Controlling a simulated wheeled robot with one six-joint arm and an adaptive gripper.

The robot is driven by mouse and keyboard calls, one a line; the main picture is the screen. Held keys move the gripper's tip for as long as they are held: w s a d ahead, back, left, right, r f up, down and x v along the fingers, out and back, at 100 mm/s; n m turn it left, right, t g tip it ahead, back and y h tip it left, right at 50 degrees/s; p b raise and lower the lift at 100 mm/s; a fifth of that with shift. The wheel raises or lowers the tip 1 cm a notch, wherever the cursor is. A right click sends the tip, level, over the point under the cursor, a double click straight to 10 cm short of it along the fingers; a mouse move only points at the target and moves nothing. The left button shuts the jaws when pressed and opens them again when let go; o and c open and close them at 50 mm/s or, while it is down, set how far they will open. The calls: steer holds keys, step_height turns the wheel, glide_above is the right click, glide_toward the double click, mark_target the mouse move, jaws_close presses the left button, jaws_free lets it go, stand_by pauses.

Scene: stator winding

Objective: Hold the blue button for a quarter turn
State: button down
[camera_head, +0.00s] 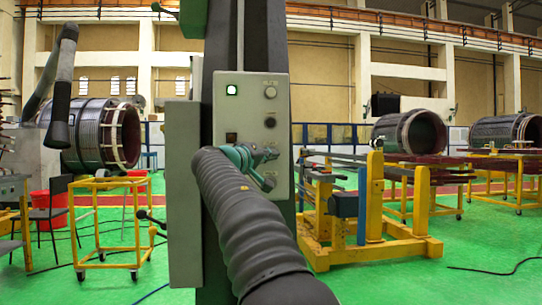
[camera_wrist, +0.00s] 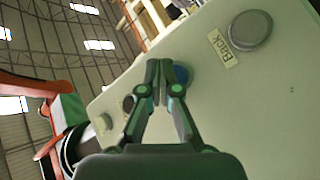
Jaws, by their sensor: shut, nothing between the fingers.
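The blue button (camera_wrist: 182,74) shows only in part in the wrist view, on the pale control panel (camera_wrist: 260,110) just behind my fingertips. My gripper (camera_wrist: 166,78) is shut with its fingertips together in front of the blue button. The fingers cover part of it, and I cannot tell whether they touch or press it. In the head view my gripper (camera_head: 272,165) is at the lower part of the grey panel (camera_head: 250,108), and the blue button is hidden there.
A grey button (camera_wrist: 250,29) beside a "Back" label (camera_wrist: 223,48) is close by on the panel. A lit white indicator (camera_head: 232,89) and a dark knob (camera_head: 270,122) are higher on the panel. A yellow frame (camera_head: 372,200) stands to the right on the green floor.

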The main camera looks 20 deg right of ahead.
steer(key=shift+s+a+b, duration=0.2)
steer(key=shift+s+b, duration=0.45)
steer(key=shift+s, duration=0.15)
steer(key=shift+s+a+b, duration=0.25)
steer(key=shift+s+b, duration=0.35)
steer(key=shift+s, duration=0.25)
steer(key=shift+s+a+b, duration=0.2)
steer(key=shift+s+b, duration=0.45)
steer(key=shift+s, duration=0.15)
